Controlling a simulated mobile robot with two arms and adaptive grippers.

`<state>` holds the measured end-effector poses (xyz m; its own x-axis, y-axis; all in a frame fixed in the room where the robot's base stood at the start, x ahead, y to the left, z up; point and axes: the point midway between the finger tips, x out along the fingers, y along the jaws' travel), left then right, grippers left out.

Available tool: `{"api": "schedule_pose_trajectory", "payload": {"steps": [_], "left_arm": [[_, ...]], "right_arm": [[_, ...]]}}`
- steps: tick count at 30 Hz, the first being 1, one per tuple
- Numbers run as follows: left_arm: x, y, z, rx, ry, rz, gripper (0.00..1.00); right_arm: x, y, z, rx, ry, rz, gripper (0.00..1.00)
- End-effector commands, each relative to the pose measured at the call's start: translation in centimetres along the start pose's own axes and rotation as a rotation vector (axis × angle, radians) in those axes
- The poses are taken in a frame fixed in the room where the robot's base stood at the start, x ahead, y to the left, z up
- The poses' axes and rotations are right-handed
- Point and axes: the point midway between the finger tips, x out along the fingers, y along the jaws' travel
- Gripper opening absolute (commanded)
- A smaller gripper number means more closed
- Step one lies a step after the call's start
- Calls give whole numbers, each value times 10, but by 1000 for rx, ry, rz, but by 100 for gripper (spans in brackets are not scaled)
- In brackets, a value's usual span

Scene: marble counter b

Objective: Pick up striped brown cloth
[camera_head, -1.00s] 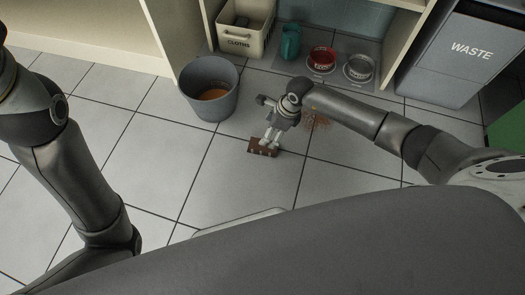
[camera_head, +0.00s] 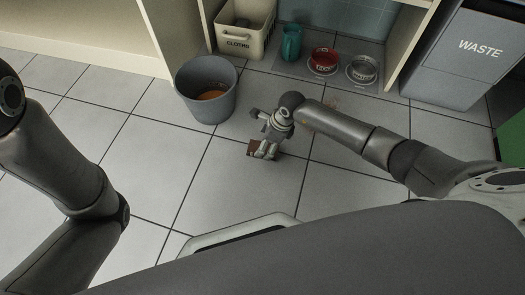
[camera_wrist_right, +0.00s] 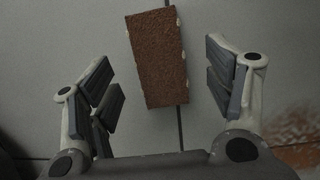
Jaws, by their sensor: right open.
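The brown cloth (camera_head: 254,147) lies on the tiled floor, partly covered by my right gripper in the head view. In the right wrist view the cloth (camera_wrist_right: 157,58) is a rough brown rectangle with pale spots along its edges. My right gripper (camera_head: 262,153) is above it, pointing down. In the right wrist view its open fingers (camera_wrist_right: 165,85) stand to either side of the cloth, with a gap on both sides and nothing held. My left arm is at the left of the head view, but its gripper is out of view.
A grey bucket (camera_head: 207,90) with brownish liquid stands left of my right gripper. A CLOTHS bin (camera_head: 243,32), a teal jug (camera_head: 291,42), a red bowl (camera_head: 323,61) and a metal bowl (camera_head: 361,69) are behind. A WASTE bin (camera_head: 462,60) is at right. A brown stain (camera_wrist_right: 296,130) marks the floor.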

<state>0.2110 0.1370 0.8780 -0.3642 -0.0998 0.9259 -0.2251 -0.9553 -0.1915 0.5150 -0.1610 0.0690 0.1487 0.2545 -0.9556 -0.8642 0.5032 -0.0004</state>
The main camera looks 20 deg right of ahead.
Motion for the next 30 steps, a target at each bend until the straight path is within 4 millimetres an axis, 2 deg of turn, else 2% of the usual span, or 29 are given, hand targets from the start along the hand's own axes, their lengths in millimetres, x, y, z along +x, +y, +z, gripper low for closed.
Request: {"api": "schedule_pose_trajectory", "payload": {"steps": [1, 7, 17, 28, 30], "left_arm": [[-10, 2, -5, 0, 6, 1, 40], [-28, 6, -11, 0, 3, 0, 40], [-30, 6, -11, -1, 0, 0, 40], [-30, 6, -10, -1, -1, -1, 40], [-30, 6, -10, -1, -1, -1, 40]], "right_arm": [[11, 1, -2, 0, -1, 1, 75], [32, 2, -3, 1, -1, 2, 75], [35, 1, -2, 1, 0, 1, 75], [35, 1, -2, 1, 0, 1, 29], [35, 1, -2, 1, 0, 1, 26]]}}
